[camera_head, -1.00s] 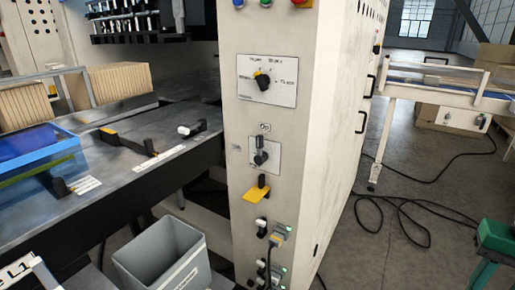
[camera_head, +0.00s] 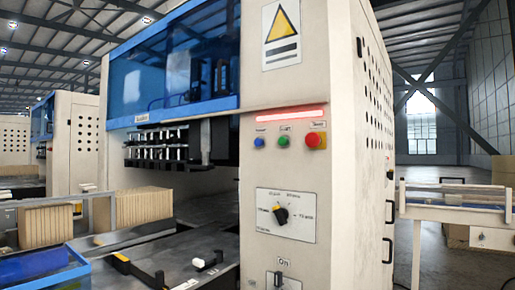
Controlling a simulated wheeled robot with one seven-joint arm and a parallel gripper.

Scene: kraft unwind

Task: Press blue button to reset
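The blue button (camera_head: 260,143) is on the cream front panel of the machine (camera_head: 260,171), at the left of a row of three. A green button (camera_head: 284,141) is in the middle and a larger red button (camera_head: 315,140) is at the right. A red light bar (camera_head: 290,114) glows just above them. My gripper is not in view.
Below the buttons is a rotary selector (camera_head: 280,215), with an On switch (camera_head: 278,279) under it. A blue bin (camera_head: 45,272) and cardboard stacks (camera_head: 130,208) stand at left. A conveyor (camera_head: 455,205) is at right, with open floor (camera_head: 450,268) below.

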